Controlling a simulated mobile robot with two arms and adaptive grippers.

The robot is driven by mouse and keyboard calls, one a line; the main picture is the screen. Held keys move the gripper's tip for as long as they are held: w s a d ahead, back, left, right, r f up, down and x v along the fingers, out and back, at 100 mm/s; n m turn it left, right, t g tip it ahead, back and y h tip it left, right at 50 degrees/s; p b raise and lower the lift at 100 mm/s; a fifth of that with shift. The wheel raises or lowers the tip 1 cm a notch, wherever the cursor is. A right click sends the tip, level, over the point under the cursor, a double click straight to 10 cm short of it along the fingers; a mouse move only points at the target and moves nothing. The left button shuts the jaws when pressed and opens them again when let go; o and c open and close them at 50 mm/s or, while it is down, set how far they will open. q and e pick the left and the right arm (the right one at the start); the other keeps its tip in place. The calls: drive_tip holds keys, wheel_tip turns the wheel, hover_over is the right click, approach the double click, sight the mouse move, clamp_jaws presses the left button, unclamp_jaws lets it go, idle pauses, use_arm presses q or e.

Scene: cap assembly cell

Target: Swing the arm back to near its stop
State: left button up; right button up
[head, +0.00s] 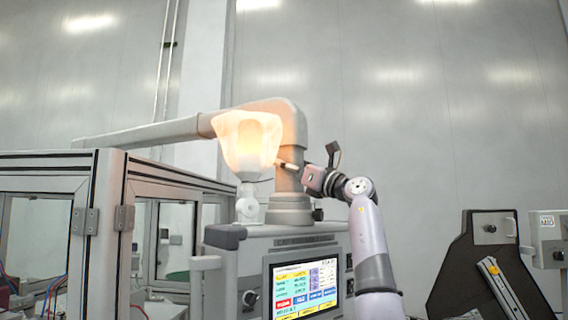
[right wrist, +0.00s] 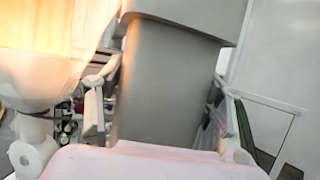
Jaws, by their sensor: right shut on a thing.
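The grey swing arm (head: 165,131) reaches left from a bend at the top of a thick post (head: 288,183), which stands on top of the machine cabinet. Its far left end passes behind the framed enclosure. My right gripper (head: 290,165) is at the post, just below the bend. In the right wrist view, the two fingers of my right gripper (right wrist: 165,115) lie on either side of the grey post (right wrist: 165,70), shut on it. The fingertips are partly hidden there. My left gripper is in neither view.
A glowing lamp (head: 246,140) on a white stand is close to the post's left side. An aluminium-framed enclosure (head: 60,160) fills the left. A touchscreen (head: 306,286) is below. A dark panel (head: 488,265) stands at right.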

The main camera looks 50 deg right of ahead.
drive_tip(key=o, duration=1.2)
drive_tip(key=shift+w+d+f, duration=0.15)
drive_tip(key=shift+w+f, duration=0.1)
drive_tip(key=shift+f, duration=0.4)
drive_tip(key=shift+o, duration=0.9)
drive_tip(key=shift+s, duration=0.2)
drive_tip(key=shift+s+d+r, duration=0.1)
drive_tip(key=shift+d, duration=0.1)
drive_tip(key=shift+r, duration=0.2)
drive_tip(key=shift+s, duration=0.15)
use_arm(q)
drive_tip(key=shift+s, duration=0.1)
use_arm(e)
drive_tip(key=shift+v, duration=5.85)
